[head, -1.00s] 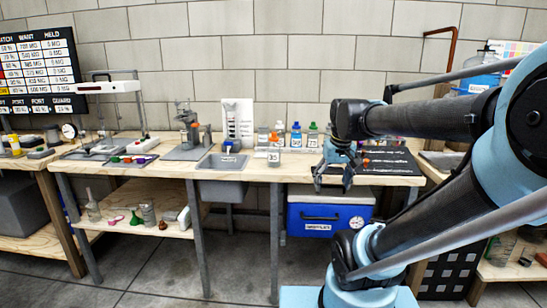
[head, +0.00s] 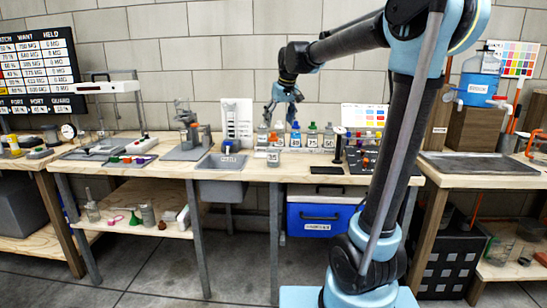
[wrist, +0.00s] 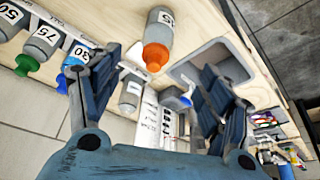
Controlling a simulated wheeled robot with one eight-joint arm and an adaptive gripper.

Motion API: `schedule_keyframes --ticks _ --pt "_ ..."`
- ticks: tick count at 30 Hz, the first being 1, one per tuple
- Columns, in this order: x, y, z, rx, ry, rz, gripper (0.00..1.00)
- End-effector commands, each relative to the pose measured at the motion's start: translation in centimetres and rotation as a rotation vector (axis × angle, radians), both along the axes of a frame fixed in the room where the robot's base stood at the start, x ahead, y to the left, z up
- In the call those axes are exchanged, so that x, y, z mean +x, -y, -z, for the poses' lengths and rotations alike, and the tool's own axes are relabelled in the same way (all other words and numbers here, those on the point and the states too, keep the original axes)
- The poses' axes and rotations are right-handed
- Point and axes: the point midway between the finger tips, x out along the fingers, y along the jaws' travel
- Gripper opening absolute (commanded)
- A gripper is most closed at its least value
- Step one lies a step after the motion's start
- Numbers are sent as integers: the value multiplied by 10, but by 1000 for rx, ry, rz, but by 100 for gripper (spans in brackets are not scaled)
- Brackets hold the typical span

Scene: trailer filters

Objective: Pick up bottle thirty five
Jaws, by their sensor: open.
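Bottle thirty five (head: 273,158) is a grey bottle with an orange cap and a white "35" label. It stands on the workbench near its front edge, in front of the row of other bottles. In the wrist view the bottle (wrist: 161,27) lies ahead at top centre, its orange cap toward me. My gripper (head: 281,108) is above and behind the bottle, fingers pointing down. In the wrist view my gripper (wrist: 160,68) has its two fingers spread wide with nothing held between them. The bottle is apart from both fingers.
A blue-capped bottle (wrist: 76,62) labelled 30 is close beside my left finger. A green-capped bottle (wrist: 41,46) labelled 75 stands beyond it. A sink (head: 222,162) lies left of bottle thirty five. A white chart stand (head: 237,119) rises behind the sink.

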Motion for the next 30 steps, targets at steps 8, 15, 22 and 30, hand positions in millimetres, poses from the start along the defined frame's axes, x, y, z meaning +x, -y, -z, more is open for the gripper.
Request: schedule_keyframes --ticks 8,15,22,30 --pt "15 -8 40 0 0 -1 72" --pt "29 -15 79 0 0 -1 72" --pt "38 -20 105 0 0 -1 72" --pt "44 -21 123 0 0 0 72"
